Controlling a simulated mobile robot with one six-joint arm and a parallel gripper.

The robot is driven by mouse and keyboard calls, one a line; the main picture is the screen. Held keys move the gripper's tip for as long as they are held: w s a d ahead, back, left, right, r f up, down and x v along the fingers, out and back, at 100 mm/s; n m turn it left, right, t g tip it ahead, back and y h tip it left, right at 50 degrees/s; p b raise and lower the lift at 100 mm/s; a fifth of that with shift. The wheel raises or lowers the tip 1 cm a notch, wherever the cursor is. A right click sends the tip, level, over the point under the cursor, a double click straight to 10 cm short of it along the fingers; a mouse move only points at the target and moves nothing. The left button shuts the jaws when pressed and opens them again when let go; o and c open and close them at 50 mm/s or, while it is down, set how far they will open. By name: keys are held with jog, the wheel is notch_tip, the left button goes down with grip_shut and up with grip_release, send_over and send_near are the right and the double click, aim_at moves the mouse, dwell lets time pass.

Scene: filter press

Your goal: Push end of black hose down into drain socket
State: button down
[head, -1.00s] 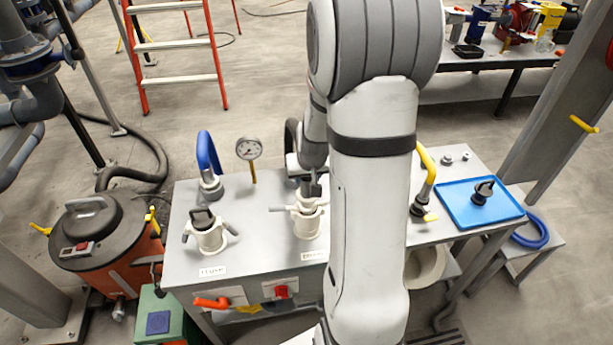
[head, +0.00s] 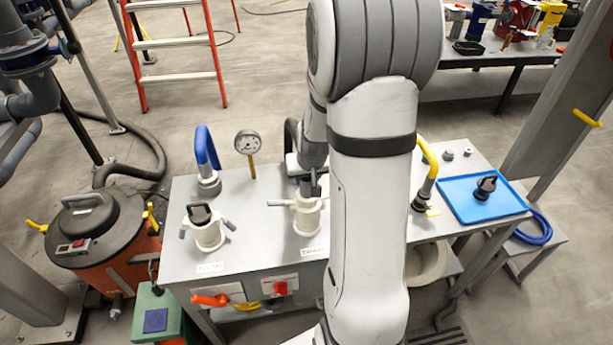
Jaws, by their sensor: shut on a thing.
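The black hose (head: 291,134) arches up behind my arm; most of it is hidden. My gripper (head: 309,190) points down and is shut on the end of the black hose, right above a white socket. This white socket (head: 307,219), with side levers, stands in the middle of the grey bench, behind a small label that looks like "DRAIN". The hose end is mostly hidden by the fingers, so I cannot tell how deep it sits in the socket.
A second white socket (head: 208,231) with a black plug stands to the left. A blue hose (head: 206,150), a pressure gauge (head: 247,143) and a yellow hose (head: 429,160) rise from the grey bench (head: 257,235). A blue tray (head: 459,200) holds a black plug at right.

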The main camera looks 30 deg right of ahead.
jog(key=shift+f+b, duration=0.8)
jog(key=shift+f, duration=0.1)
jog(key=shift+r, duration=0.1)
jog(key=c, duration=0.8)
grip_release()
jog(key=shift+v, duration=3.95)
jog(key=s+a+r+n, duration=0.1)
jog(key=s+a+r, duration=0.1)
jog(key=s+a, duration=0.2)
jog(key=s+a+r+n+g, duration=0.1)
jog(key=s+a+r, duration=0.2)
jog(key=s+a, duration=0.2)
jog(key=s+a+r+n+y, duration=0.1)
jog(key=s+a+r, duration=0.1)
jog(key=s+a, duration=0.2)
jog(key=shift+s+a+r+g, duration=0.15)
jog(key=shift+s, duration=0.7)
jog(key=shift+s+a+r+g, duration=0.15)
jog(key=shift+s, duration=0.7)
